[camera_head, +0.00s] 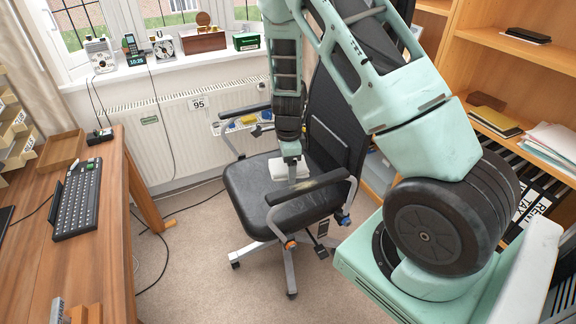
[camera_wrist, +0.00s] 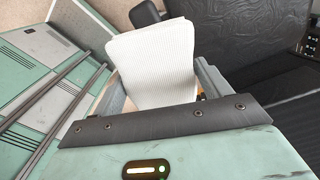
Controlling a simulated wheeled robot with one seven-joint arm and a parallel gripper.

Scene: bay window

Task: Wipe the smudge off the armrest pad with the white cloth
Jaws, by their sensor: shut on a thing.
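The white cloth (camera_head: 280,171) is a folded, ribbed pad. My gripper (camera_head: 292,157) is shut on it and holds it just behind the near armrest pad (camera_head: 333,177) of the black office chair, over the seat as seen from the head. In the wrist view the cloth (camera_wrist: 150,62) sticks out between the two grey fingers. A pale tan smudge (camera_head: 306,185) shows on the middle of the black pad. I cannot tell whether the cloth touches the chair. In the wrist view a dark rounded pad end (camera_wrist: 145,13) shows beside the cloth's far edge.
The chair's backrest (camera_head: 335,118) stands right of my gripper, and its far armrest (camera_head: 245,111) lies behind. A wooden desk (camera_head: 110,230) with a keyboard (camera_head: 78,200) is at left. A bookcase (camera_head: 500,65) is at right. Carpet (camera_head: 195,260) between desk and chair is clear, apart from cables.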

